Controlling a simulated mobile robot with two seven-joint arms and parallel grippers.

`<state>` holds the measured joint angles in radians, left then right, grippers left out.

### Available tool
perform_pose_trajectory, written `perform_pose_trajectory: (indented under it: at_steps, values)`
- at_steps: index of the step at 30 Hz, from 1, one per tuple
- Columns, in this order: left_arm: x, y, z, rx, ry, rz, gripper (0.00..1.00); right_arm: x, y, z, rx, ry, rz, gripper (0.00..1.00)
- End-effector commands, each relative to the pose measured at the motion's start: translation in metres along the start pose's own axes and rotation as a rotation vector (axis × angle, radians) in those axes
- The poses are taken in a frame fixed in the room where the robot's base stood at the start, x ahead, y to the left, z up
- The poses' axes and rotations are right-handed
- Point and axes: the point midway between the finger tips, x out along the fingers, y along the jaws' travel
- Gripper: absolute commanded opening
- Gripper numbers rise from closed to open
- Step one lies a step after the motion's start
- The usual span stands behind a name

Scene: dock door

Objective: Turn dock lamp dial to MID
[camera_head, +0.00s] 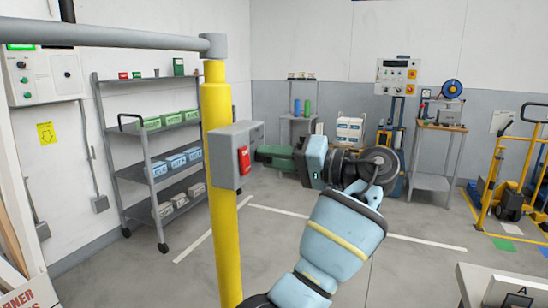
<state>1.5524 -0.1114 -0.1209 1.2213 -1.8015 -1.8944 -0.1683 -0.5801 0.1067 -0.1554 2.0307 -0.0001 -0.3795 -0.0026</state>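A grey box (226,158) is fixed to a yellow post (217,220) left of the middle. A red part (244,160) with a small mark sits on its face. No dial with a readable MID mark shows, and I cannot tell which part is the dock lamp dial. My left gripper (262,156) points left, its dark green fingers at or very near the right side of the box. The fingertips overlap the box's edge, so contact and finger gap are unclear. My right gripper is out of view.
A white control panel (42,77) with a green light and knobs hangs at the far left. A grey shelf cart (153,165) with bins stands behind the post. A grey horizontal bar (100,36) meets the post's top. A yellow pallet truck (495,180) stands right. Mid floor is open.

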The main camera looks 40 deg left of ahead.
Motion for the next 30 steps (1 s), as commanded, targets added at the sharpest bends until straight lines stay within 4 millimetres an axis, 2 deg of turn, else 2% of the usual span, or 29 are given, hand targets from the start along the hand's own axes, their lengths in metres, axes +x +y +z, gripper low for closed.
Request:
perform_pose_trajectory:
  at_steps: [1,5,16,24,30]
  values:
    - [0.000,-0.002,-0.002,-0.003,0.005,-0.002,0.31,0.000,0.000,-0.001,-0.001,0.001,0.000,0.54]
    - [0.000,-0.001,-0.001,-0.003,0.003,-0.001,0.48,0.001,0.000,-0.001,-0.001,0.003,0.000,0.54]
    - [-0.006,0.000,-0.001,0.000,0.003,0.000,0.48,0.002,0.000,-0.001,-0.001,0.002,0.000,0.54]
    - [-0.047,0.001,-0.001,0.001,0.005,0.001,0.48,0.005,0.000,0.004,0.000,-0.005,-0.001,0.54]
    - [-0.070,0.000,-0.001,0.000,0.003,0.000,0.48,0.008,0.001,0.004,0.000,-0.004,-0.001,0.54]
